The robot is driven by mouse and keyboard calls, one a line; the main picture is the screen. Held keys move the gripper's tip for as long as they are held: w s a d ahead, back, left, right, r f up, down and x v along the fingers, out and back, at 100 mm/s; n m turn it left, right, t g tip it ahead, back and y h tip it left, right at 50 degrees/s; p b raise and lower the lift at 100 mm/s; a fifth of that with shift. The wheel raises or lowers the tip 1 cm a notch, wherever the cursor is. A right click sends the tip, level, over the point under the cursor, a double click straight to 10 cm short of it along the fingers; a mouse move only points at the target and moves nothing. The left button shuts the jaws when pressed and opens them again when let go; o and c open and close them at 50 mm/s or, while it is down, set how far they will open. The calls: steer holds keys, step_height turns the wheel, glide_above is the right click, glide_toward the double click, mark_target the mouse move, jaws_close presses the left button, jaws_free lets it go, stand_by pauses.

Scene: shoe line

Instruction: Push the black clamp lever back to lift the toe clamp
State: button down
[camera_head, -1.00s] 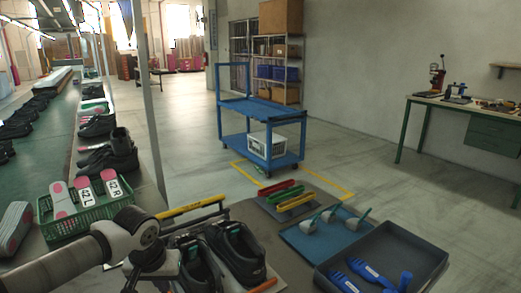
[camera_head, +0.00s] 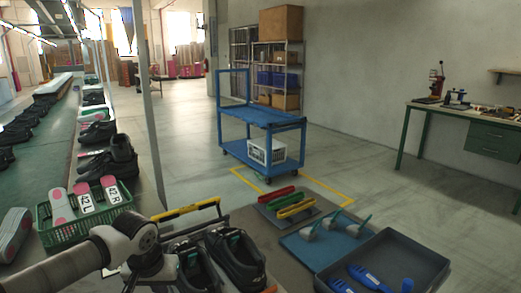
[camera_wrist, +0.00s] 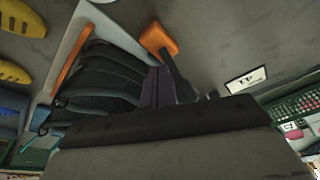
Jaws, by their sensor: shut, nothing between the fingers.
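A pair of black shoes (camera_head: 235,258) sits at the near edge of the table in the head view, low and centre; black shoe material also shows in the wrist view (camera_wrist: 105,75). In the wrist view an orange block (camera_wrist: 158,38) sits on a dark bar (camera_wrist: 180,78), which may be the clamp lever; I cannot tell for sure. My gripper (camera_wrist: 163,86) is shut and empty, its fingertips close beside that bar; whether they touch is unclear. In the head view my gripper is hidden behind my arm and the shoes.
A yellow-and-black bar (camera_head: 185,210) stands behind the shoes. A green basket (camera_head: 68,234) with labelled pieces is at left. A blue mat (camera_head: 300,250) and a dark tray (camera_head: 425,270) lie at right. A blue trolley (camera_head: 262,150) stands beyond. A white label (camera_wrist: 246,80) lies right of my gripper.

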steer(key=shift+s+d, duration=0.25)
steer(key=shift+s, duration=0.2)
steer(key=w+p+v, duration=0.2)
steer(key=p+v, duration=0.4)
steer(key=v, duration=0.2)
steer(key=shift+r, duration=0.6)
steer(key=shift+s+f, duration=0.1)
